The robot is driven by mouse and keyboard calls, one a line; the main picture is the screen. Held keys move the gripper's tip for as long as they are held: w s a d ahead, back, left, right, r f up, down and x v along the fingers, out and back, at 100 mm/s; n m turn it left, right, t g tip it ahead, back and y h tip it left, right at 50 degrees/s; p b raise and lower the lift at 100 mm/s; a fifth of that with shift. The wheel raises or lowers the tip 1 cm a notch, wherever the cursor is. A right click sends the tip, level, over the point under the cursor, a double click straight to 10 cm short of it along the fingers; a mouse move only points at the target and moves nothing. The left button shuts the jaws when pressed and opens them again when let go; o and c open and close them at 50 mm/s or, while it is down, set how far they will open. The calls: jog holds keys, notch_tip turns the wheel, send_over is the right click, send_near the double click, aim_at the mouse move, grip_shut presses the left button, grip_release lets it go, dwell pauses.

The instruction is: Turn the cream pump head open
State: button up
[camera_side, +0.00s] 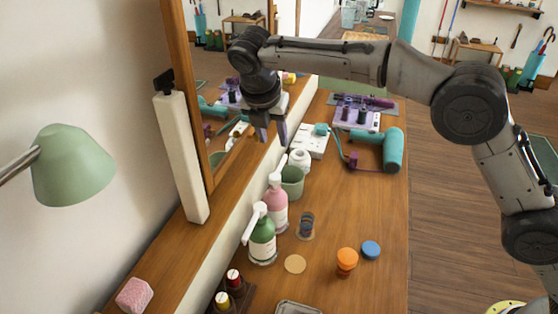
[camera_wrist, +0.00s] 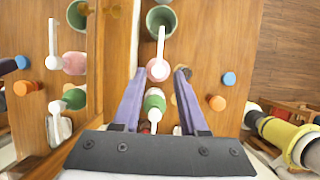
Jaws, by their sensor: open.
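A pink pump bottle (camera_side: 277,208) with a whitish pump head (camera_side: 275,180) stands on the wooden counter. In front of it is a green pump bottle (camera_side: 263,242) with a white pump head (camera_side: 256,222) whose spout points to the lower left. I cannot tell which head is the cream one. My gripper (camera_side: 272,134) is open, empty and pointing down, above and behind the bottles in the side view.
A green cup (camera_side: 292,181) stands close behind the pink bottle. A mirror in a wooden frame (camera_side: 184,110) rises at the left; its reflections fill the wrist view's left. An orange jar (camera_side: 347,260), blue lid (camera_side: 371,250) and teal hairdryer (camera_side: 392,150) are to the right.

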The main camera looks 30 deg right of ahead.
aim_at(280, 165)
jog(key=x, duration=1.1)
jog(key=shift+d+f, duration=0.1)
grip_shut()
dwell(1.1)
